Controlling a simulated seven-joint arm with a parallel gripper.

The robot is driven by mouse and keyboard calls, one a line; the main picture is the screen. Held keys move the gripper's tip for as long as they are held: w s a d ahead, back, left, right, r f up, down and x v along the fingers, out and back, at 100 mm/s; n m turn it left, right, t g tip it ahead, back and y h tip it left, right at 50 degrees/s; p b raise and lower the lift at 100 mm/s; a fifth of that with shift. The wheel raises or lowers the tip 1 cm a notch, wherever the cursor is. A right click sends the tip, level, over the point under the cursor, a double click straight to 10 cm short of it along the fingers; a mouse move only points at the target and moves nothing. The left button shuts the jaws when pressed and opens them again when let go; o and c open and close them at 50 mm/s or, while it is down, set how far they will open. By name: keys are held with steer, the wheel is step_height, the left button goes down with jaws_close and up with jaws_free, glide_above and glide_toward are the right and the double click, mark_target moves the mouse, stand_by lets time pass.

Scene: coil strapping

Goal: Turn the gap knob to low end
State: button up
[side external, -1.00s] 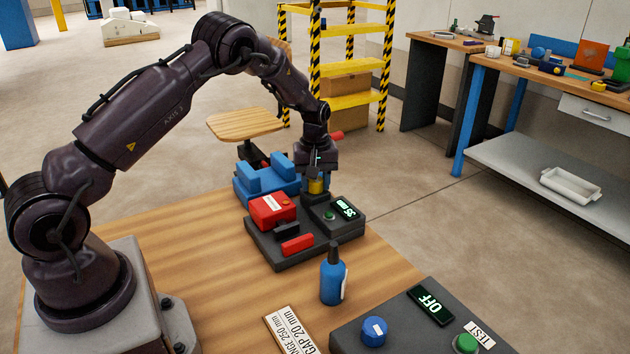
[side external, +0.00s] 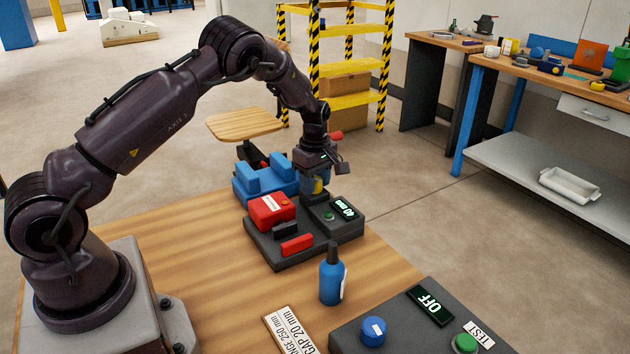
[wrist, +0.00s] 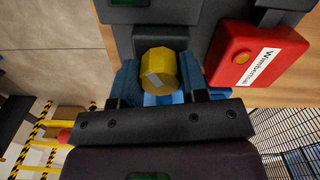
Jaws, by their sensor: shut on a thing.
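The yellow gap knob (wrist: 158,70) sits between the two blue-padded fingers of my gripper (wrist: 165,88) in the wrist view, and a pale mark shows on its face. In the side view my gripper (side external: 317,186) reaches down onto the knob at the back of the dark control unit (side external: 280,248), and the knob is mostly hidden there. My gripper is shut on the knob. A lit green display (side external: 344,208) beside it reads what looks like 40 mm.
On the unit are a red box (side external: 271,210), a red bar (side external: 297,244) and a green button (side external: 328,215). A blue clamp block (side external: 266,183) stands behind. A blue bottle (side external: 332,278), a gap sign (side external: 288,330) and a test panel showing OFF (side external: 392,313) are nearer.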

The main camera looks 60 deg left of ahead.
stand_by(0.4)
steer(key=o, duration=0.9)
step_height(320, 180, up, 13)
steer(key=shift+r, duration=0.1)
steer(key=s+d+r+m+t, duration=0.2)
steer(key=s+d+r+m, duration=0.2)
steer(key=s, duration=0.5)
steer(key=s+d+r+m+t, duration=0.1)
steer(key=s+d+r+m, duration=0.4)
steer(key=s+d+m, duration=0.3)
steer(key=s+d+r+m+t, duration=0.2)
steer(key=s+d+r+m, duration=0.3)
steer(key=s+m, duration=0.3)
steer(key=shift+s+d+t, duration=0.15)
steer(key=shift+s+d, duration=0.05)
steer(key=shift+s, duration=0.45)
steer(key=shift+s+d+t, duration=0.15)
steer(key=shift+s+d, duration=0.05)
steer(key=shift+s, duration=0.4)
